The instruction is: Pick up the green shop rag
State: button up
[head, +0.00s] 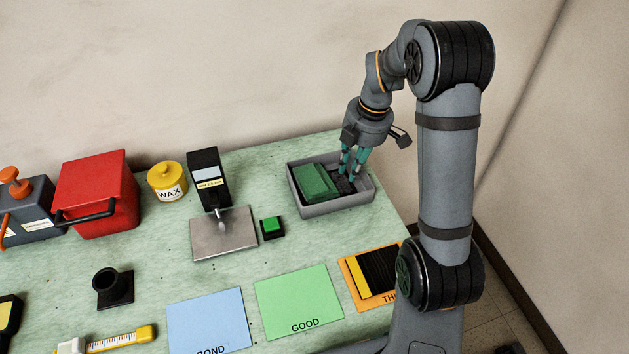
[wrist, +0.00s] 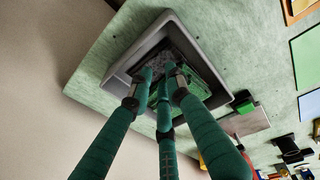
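The green shop rag (head: 318,181) lies folded in the left part of a shallow grey tray (head: 335,207) at the back right of the table. My gripper (head: 347,176) points down into the tray, with its teal fingers just right of the rag. In the wrist view the fingers (wrist: 161,78) reach into the tray, their tips a little apart with nothing seen held between them. The rag (wrist: 205,77) shows there partly hidden behind the right finger. Whether a fingertip touches the rag is not clear.
Dark material (head: 345,186) lies in the tray beside the rag. Left of the tray stand a green button box (head: 272,227), a black device with a metal plate (head: 224,236), a wax jar (head: 167,183) and a red box (head: 97,194). Coloured sheets lie in front.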

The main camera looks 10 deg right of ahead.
jog(key=o, duration=1.2)
jog(key=shift+r, duration=0.1)
